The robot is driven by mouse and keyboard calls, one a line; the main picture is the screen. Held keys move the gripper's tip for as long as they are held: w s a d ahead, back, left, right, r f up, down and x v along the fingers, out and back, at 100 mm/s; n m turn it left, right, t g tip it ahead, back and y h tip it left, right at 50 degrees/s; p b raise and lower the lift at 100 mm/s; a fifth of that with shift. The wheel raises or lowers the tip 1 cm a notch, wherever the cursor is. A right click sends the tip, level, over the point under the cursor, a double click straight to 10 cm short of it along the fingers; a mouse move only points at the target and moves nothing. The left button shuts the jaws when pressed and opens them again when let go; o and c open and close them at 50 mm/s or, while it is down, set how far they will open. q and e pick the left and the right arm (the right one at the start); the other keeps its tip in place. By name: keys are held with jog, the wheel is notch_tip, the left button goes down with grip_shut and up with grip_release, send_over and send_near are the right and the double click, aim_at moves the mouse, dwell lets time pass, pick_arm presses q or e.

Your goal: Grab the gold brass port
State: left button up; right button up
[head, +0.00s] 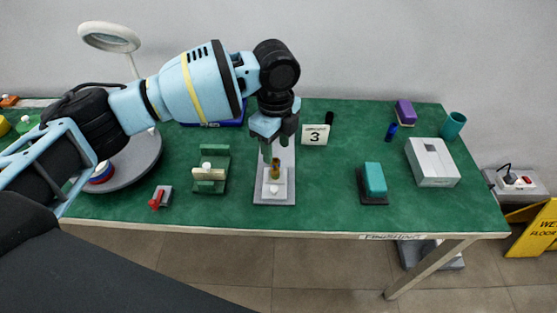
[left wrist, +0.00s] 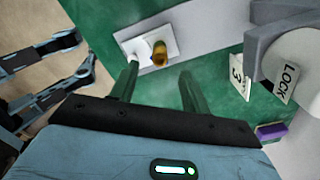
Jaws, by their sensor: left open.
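The gold brass port (head: 275,172) stands on a white block (head: 283,188) on a grey base plate (head: 274,200) near the table's front middle. In the left wrist view the brass port (left wrist: 159,53) is a short gold cylinder, with a small white knob beside it. My left gripper (head: 275,148) is above it, pointing down. Its two dark green fingers (left wrist: 160,76) are spread and nothing shows between them. The port appears just beyond the fingertips; I cannot tell the exact gap.
A sign marked 3 (head: 315,135) stands behind right; a grey part with a LOCK tag (left wrist: 286,80) rises near it in the wrist view. A green fixture (head: 210,172) is left; a teal block (head: 374,179) is right. Green tabletop between is clear.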

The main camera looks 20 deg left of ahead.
aim_at(275, 161)
pick_arm(q)
jog(key=shift+f, duration=0.25)
jog(key=shift+s+f, duration=0.1)
jog(key=shift+f, duration=1.2)
notch_tip(275, 161, down, 4)
jog(key=shift+a+f, duration=0.1)
jog(key=shift+a, duration=0.05)
jog(key=shift+f, duration=0.3)
pick_arm(e)
jog(key=shift+s+f, duration=0.1)
jog(key=shift+f, duration=0.05)
jog(key=shift+s, duration=0.1)
